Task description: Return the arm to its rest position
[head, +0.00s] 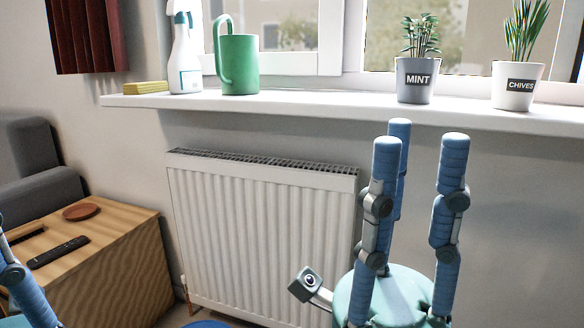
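My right gripper (420,145) stands in front of the wall and the right end of the radiator, at the lower right of the head view. Its blue fingers point straight up, well apart, with nothing between them. The fingertips show below the window sill in the picture. Of my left gripper (18,285), only some blue finger segments show at the lower left edge. The rest of it is cut off, so its opening cannot be seen.
A white window sill (300,107) carries a yellow sponge (146,87), spray bottle (184,60), green watering can (240,65), mint pot (414,82) and chives pot (516,87). Below are a radiator (260,230) and a wooden table (110,260) with a remote (58,252) and coaster (81,211).

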